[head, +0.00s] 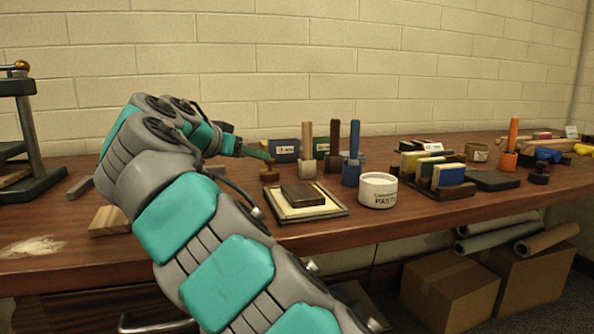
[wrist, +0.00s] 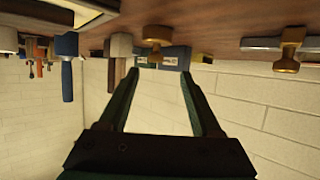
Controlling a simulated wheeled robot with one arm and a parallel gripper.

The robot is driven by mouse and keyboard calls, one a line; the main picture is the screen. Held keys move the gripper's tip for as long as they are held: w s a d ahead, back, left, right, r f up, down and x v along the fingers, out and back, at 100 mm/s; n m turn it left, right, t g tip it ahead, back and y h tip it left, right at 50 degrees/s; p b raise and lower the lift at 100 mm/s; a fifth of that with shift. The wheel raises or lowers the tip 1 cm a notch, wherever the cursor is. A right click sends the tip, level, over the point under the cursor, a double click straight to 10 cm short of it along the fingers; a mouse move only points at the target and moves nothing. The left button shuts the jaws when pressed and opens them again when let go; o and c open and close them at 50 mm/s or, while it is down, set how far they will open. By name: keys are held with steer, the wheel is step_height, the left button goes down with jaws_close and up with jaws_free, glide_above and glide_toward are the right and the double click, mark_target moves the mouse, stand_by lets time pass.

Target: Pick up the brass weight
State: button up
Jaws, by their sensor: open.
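The brass weight (wrist: 157,35) is a small round piece with a knob. In the wrist view, which shows the scene upside down, it lies just beyond my fingertips and in line with the gap between them. In the head view a small brass piece (head: 269,173) stands on the table behind the tray, just below my fingertips. My gripper (wrist: 158,74) is open and nothing is between its fingers. In the head view its tip (head: 262,155) reaches over the table from the left, and my arm hides much of the table behind it.
A second brass piece (wrist: 290,48) stands by a grey metal bar in the wrist view. A framed tray (head: 330,210) with a dark block lies in front of the weight. Handled tools (head: 307,145), a blue-holder tool (head: 351,172) and a paste tub (head: 378,190) stand to the right.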

mark_target(270, 169)
steer(key=shift+s+d+x, duration=0.1)
steer(key=shift+d+x, duration=0.05)
steer(key=shift+x, duration=1.75)
steer(key=shift+s+d+x, duration=0.1)
steer(key=shift+s+x, duration=0.05)
steer(key=shift+x, duration=1.8)
steer(key=shift+f, duration=0.2)
steer(key=shift+c, duration=0.2)
jaws_close()
